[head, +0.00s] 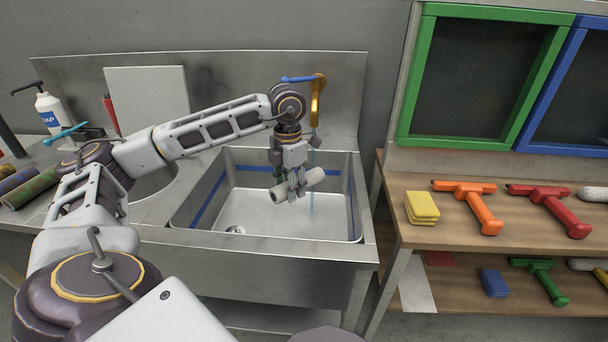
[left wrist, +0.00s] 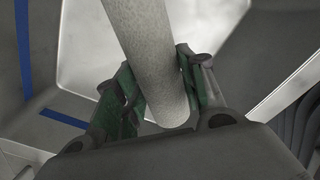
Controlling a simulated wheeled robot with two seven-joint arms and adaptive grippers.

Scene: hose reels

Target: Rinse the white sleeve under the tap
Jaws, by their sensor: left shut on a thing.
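The white sleeve (head: 314,178), a pale speckled roller-like cylinder, is held low over the sink basin (head: 340,228). My left gripper (head: 296,188) points down and is shut around it. In the left wrist view the sleeve (left wrist: 150,50) lies between the two green-lined fingers (left wrist: 158,95). The gold tap (head: 319,100) with a blue lever (head: 298,79) stands at the back of the sink. A thin blue water stream (head: 312,206) falls from it near the sleeve's right part; I cannot tell whether it hits the sleeve. My right gripper is out of view.
A soap bottle (head: 48,110) and a white board (head: 148,98) stand left of the sink. At right, a wooden shelf (head: 405,185) holds yellow sponges (head: 422,207) and orange and red tools. The basin floor around the drain is clear.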

